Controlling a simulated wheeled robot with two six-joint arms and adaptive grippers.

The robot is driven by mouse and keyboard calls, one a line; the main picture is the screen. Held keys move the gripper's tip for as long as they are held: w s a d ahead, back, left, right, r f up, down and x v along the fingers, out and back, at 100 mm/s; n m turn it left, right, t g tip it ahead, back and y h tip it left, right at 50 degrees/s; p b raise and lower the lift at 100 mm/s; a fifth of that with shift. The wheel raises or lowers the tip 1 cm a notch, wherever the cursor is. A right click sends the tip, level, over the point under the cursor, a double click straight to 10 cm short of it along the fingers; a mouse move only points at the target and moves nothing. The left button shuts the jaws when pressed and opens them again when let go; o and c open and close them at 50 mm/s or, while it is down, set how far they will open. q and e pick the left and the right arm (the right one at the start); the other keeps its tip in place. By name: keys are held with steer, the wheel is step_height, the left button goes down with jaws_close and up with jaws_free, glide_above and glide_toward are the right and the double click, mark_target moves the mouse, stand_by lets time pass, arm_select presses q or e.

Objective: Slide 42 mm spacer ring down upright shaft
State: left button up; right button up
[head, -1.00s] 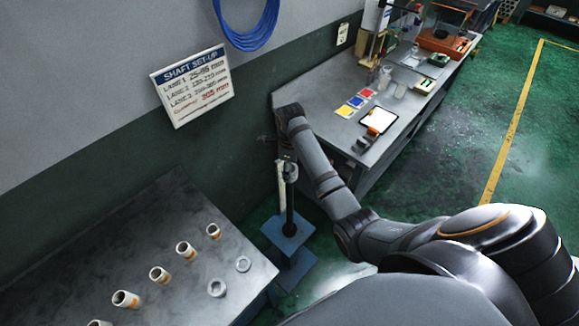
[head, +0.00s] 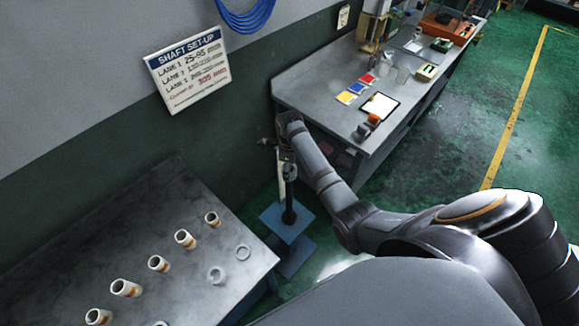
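The upright dark shaft (head: 289,193) stands on a blue base (head: 287,228) beside the left bench. My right arm comes in from the right, and its gripper (head: 287,172) is at the upper part of the shaft. The fingers are small and dark here, so I cannot tell whether they are open or shut, or whether a ring is between them. A wider dark part (head: 289,215) shows low on the shaft; I cannot tell what it is. A pale upright strip (head: 281,187) is just left of the shaft. I cannot single out the 42 mm ring. My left gripper is not in view.
A second bench (head: 320,90) behind my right arm holds coloured cards and a tablet (head: 379,107). A wall is behind the shaft.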

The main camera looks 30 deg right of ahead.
steer(key=shift+f, duration=0.25)
steer(key=o, duration=1.3)
steer(key=shift+o, duration=0.2)
step_height(320, 180, up, 12)
stand_by(0.4)
